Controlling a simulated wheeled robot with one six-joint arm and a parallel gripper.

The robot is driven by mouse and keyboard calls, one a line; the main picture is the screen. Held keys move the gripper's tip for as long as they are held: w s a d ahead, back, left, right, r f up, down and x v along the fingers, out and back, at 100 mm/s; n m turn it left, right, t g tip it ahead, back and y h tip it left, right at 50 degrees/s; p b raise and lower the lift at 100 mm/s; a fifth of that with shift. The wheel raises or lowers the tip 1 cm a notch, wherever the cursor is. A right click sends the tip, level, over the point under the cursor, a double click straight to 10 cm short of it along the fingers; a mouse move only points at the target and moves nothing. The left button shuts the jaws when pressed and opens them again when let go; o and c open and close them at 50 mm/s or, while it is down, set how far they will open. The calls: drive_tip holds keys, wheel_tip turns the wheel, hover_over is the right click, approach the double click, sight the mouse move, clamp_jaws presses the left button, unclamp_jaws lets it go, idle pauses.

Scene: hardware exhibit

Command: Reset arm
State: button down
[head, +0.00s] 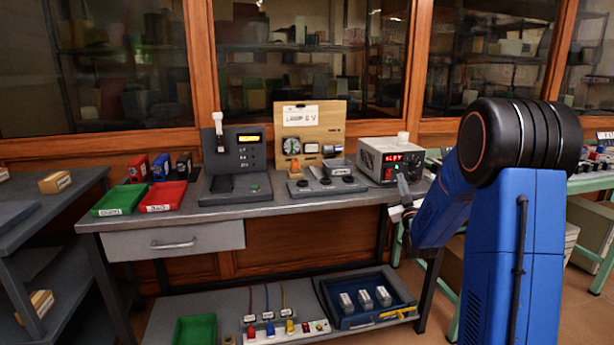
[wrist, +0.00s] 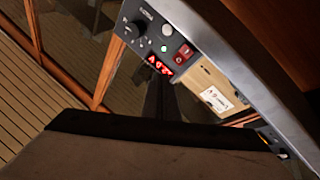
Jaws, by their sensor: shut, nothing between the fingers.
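My gripper (head: 402,197) is at the right end of the grey workbench (head: 330,206), in front of the power supply (head: 373,160). Its fingers are small in the head view, and they look shut and empty. My blue arm reaches in from the right, bent at the elbow. In the wrist view a broad dark part of my own arm fills the bottom. Above it, the power supply's panel with a red display (wrist: 158,66), a knob and a red switch appears tilted.
The bench also holds a green tray (head: 107,203), a red tray (head: 148,205), a device with a lit display (head: 247,138) and a wooden panel board (head: 330,114). A lower shelf carries a blue tray (head: 335,317). Glass cabinets stand behind.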

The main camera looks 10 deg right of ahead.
drive_tip(key=s+a+m+g+y, duration=0.2)
drive_tip(key=s+a+g, duration=0.6)
drive_tip(key=s+a, duration=0.5)
drive_tip(key=s+a+f+g+y, duration=0.1)
drive_tip(key=s+a+f+g, duration=0.2)
drive_tip(key=s, duration=0.9)
drive_tip(key=s+a+f+g, duration=0.3)
drive_tip(key=s, duration=0.9)
drive_tip(key=s+a+f+g+y, duration=0.1)
drive_tip(key=s+a+f+g, duration=0.2)
drive_tip(key=s, duration=1)
drive_tip(key=shift+f+m+y, duration=0.3)
drive_tip(key=shift+f+m, duration=0.1)
drive_tip(key=shift+f, duration=0.2)
